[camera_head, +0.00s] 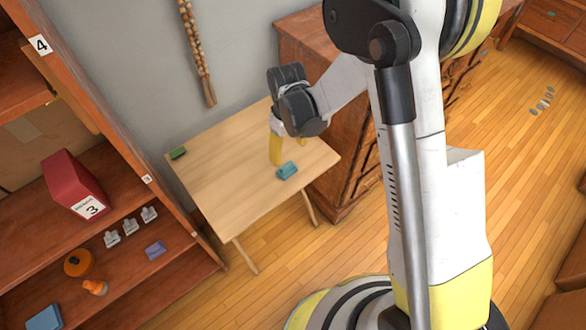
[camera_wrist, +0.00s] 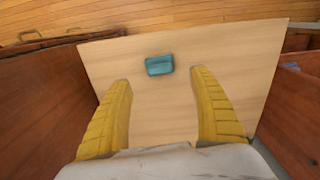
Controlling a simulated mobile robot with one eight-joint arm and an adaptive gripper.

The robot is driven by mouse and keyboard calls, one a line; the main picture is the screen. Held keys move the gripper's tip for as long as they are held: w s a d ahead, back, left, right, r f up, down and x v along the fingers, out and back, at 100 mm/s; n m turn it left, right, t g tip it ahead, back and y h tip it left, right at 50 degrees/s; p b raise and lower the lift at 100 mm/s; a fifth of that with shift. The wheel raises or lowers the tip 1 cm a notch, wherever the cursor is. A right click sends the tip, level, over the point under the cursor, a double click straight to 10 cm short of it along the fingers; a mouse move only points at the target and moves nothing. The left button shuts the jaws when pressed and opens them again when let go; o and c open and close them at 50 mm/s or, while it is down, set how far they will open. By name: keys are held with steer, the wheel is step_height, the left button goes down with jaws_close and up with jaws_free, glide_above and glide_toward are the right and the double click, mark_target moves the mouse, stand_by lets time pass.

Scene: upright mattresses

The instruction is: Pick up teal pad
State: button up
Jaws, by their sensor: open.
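The teal pad (camera_head: 287,171) is a small block lying on the light wooden table, near its front right part. In the wrist view the teal pad (camera_wrist: 159,65) lies ahead of my fingertips, between their lines and apart from both. My gripper (camera_head: 276,148) has yellow fingers and hangs over the table, just behind and left of the pad. In the wrist view my gripper (camera_wrist: 160,76) is open, with nothing between its fingers.
The table (camera_head: 225,195) also bears a green block (camera_head: 178,153) at its back left corner. A wooden shelf (camera_head: 110,165) with a red box (camera_head: 74,184) and small items stands to the left. A brown dresser (camera_head: 300,45) stands close on the right. The table's middle is mostly clear.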

mark_target(287, 165)
step_height(287, 165, down, 5)
steer(key=shift+w+f+b, duration=0.1)
steer(key=shift+w+b, duration=0.05)
steer(key=shift+b, duration=0.85)
steer(key=f+b, duration=0.2)
steer(key=f, duration=0.1)
steer(key=w+f+b, duration=0.1)
steer(key=f, duration=0.1)
steer(key=shift+a, duration=0.25)
steer(key=shift+r, duration=0.1)
steer(key=c, duration=1.3)
